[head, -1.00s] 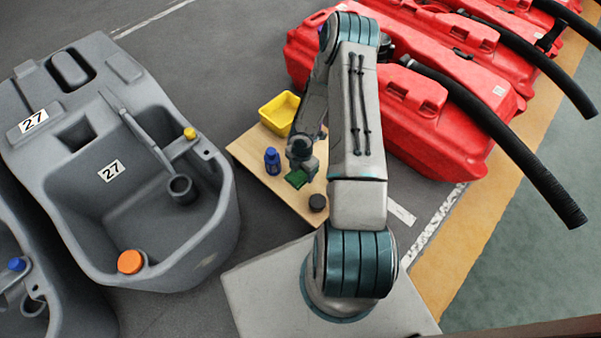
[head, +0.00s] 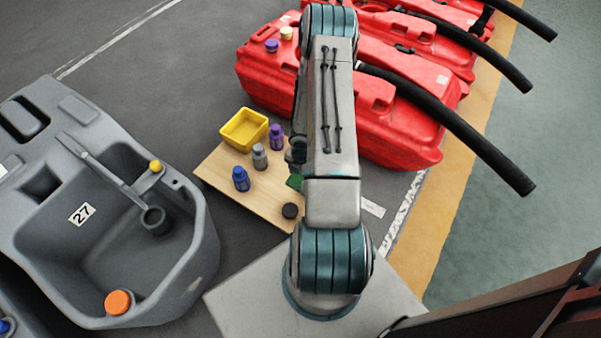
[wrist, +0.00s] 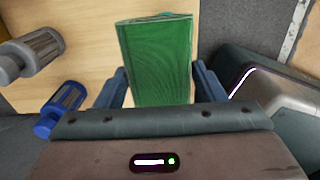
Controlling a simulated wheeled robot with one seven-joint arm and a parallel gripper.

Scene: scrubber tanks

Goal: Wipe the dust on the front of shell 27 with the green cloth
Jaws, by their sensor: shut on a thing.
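Shell 27 (head: 178,262) is the large grey tank at the left of the head view, with a "27" label inside its basin. A faint pale-brown smudge (head: 197,283) shows low on its outer front, probably the dust. The green cloth (wrist: 157,60) is a folded block between the two blue fingers of my gripper (wrist: 160,78), which is shut on it. In the head view a little of the cloth (head: 294,183) shows beside my arm, over the wooden board. My arm hides most of my gripper there. The cloth is well apart from the shell.
The wooden board (head: 222,177) carries a yellow bin (head: 244,130), a blue bottle (head: 240,179), a grey bottle (head: 259,156), a purple bottle (head: 276,137) and a black puck (head: 290,210). Red tanks (head: 390,130) with black hoses stand behind. Dark floor separates board and shell.

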